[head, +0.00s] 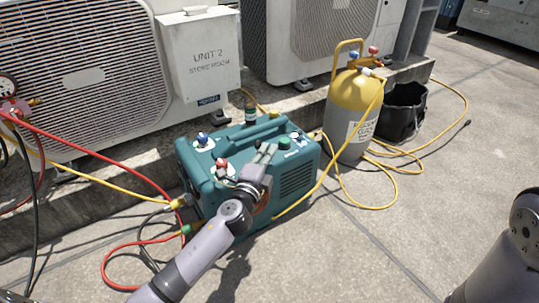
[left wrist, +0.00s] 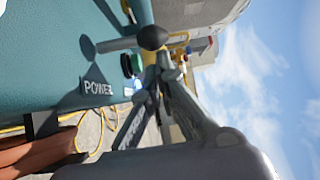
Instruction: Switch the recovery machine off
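The teal recovery machine (head: 295,180) stands on the concrete in front of the condensers. Its side shows large in the left wrist view (left wrist: 50,45), with a POWER label (left wrist: 98,88). A grey switch lever (left wrist: 118,44) with a dark ball end sticks out beside that label. My left gripper (head: 265,150) is over the machine's top at its near right part. Its fingers (left wrist: 155,82) come together at the tips with nothing seen between them, a little apart from the lever in the picture; contact cannot be told. My right gripper is out of view; only my right arm shows.
A yellow-topped gas cylinder (head: 355,100) and a black bucket (head: 404,108) stand right of the machine. Red hose (head: 105,158) and yellow hose (head: 385,205) lie around it. The condenser (head: 85,75) with a grey box (head: 200,55) stands behind. Concrete at front right is clear.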

